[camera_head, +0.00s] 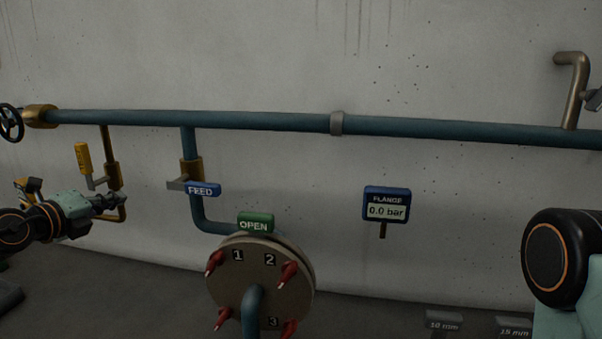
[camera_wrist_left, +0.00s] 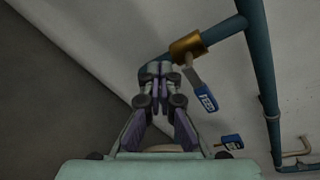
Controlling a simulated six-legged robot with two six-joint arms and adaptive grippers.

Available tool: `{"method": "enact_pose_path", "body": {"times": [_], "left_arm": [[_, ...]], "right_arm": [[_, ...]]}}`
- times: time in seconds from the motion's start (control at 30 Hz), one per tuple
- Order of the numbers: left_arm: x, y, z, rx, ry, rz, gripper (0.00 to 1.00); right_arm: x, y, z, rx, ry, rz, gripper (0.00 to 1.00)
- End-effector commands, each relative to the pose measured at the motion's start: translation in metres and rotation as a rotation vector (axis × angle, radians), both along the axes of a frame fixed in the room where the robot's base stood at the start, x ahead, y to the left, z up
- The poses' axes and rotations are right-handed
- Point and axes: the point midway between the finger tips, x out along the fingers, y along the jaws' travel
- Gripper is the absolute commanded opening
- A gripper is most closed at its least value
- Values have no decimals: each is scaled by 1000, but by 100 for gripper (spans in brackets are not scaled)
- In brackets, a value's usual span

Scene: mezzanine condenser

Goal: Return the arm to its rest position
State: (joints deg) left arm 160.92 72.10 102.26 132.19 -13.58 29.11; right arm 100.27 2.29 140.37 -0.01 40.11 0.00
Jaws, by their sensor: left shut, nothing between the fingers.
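My left arm comes in from the left in the head view. Its gripper (camera_head: 122,200) is beside the small brass drain pipe below the blue pipe, left of the FEED valve. In the left wrist view the gripper's fingers (camera_wrist_left: 158,72) are together, with nothing held between them. The FEED valve (camera_head: 191,172) has a blue-tagged handle, and it also shows in the left wrist view (camera_wrist_left: 187,46), beyond the fingertips. Whether the gripper touches any pipe I cannot tell.
A round flange cover (camera_head: 235,285) with red clamps and a green OPEN tag (camera_head: 255,223) stands low in the middle. A yellow-handled valve (camera_head: 84,160) is near my left arm. A gauge (camera_head: 386,205) reads 0.0 bar. The blue pipe (camera_head: 260,122) runs along the wall.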

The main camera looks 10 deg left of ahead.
Motion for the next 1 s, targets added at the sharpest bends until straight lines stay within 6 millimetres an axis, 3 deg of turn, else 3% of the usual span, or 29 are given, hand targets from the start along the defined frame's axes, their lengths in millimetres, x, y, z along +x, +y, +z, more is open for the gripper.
{"method": "enact_pose_path", "body": {"times": [0.03, 0.1, 0.2, 0.33, 0.5, 0.67, 0.77, 0.93, 0.97, 1.0], "left_arm": [[-5, -28, -25, 139, 71, -98, 0], [-16, -59, -58, 318, 153, -233, 0], [-39, -97, -107, 566, 261, -434, 0], [-83, -131, -172, 881, 386, -725, 0], [-154, -155, -247, 1281, 490, -1158, 0], [-219, -161, -298, 1620, 481, -1597, 0], [-256, -163, -321, 1809, 398, -1877, 0], [-310, -175, -350, 2070, 80, -2333, 0], [-319, -179, -354, -2035, -1, 2325, 0], [-330, -185, -359, -1956, 104, 2270, 0]], "right_arm": [[0, 0, 0, 0, 0, 0, 64], [0, 0, 0, 0, 0, 0, 64], [0, 0, 0, 0, 0, 0, 64], [0, 0, 0, 0, 0, 0, 64], [0, 0, 0, 0, 0, 0, 64], [0, 0, 0, 0, 0, 0, 64], [0, 0, 0, 0, 0, 0, 64], [0, 0, 0, 0, 0, 0, 64], [0, 0, 0, 0, 0, 0, 64], [0, 0, 0, 0, 0, 0, 64]]}}
